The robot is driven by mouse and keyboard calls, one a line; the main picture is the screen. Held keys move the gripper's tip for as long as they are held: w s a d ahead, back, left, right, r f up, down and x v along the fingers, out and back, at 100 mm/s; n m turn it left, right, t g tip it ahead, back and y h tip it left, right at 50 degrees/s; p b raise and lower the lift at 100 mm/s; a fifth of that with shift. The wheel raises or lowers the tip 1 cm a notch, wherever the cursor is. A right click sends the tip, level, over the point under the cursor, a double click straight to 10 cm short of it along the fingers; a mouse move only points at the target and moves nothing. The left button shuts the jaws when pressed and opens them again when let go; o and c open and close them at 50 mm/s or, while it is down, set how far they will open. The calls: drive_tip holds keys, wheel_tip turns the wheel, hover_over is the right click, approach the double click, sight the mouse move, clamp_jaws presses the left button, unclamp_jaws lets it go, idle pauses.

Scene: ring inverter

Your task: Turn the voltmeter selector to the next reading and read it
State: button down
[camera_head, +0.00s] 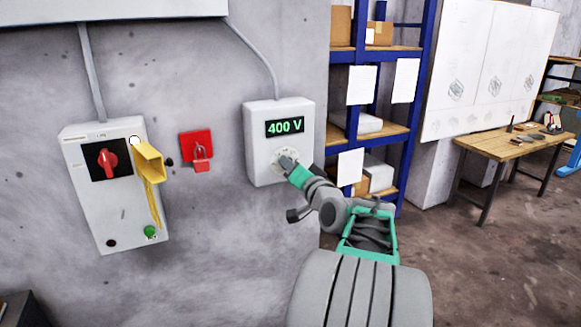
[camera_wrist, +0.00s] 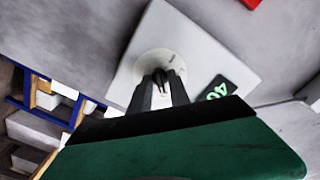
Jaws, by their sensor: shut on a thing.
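The voltmeter (camera_head: 255,128) is a white box on the grey wall in the head view. Its display (camera_head: 285,127) reads 400 V in green. My gripper (camera_head: 287,163) is at the selector on the lower part of the box, its fingers shut on the knob. In the wrist view the voltmeter (camera_wrist: 190,32) appears tilted, with the round selector dial (camera_wrist: 150,60) behind my two dark fingertips (camera_wrist: 163,80). The fingers hide most of the knob, so its pointing direction and the dial marks cannot be read.
Left of the voltmeter is a red padlock station (camera_head: 197,146) and a grey switch box (camera_head: 88,190) with a red rotary switch and a hanging yellow piece (camera_head: 149,165). Blue shelving (camera_head: 415,110) and a wooden table (camera_head: 505,143) stand to the right. Floor is open before the table.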

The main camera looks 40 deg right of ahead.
drive_tip(key=c, duration=1.5)
unclamp_jaws()
drive_tip(key=shift+c, duration=0.2)
drive_tip(key=shift+s, duration=0.1)
drive_tip(key=b+v, duration=0.1)
drive_tip(key=v, duration=0.6)
drive_tip(key=shift+s+b, duration=0.3)
drive_tip(key=shift+b, duration=0.1)
drive_tip(key=shift+a, duration=0.15)
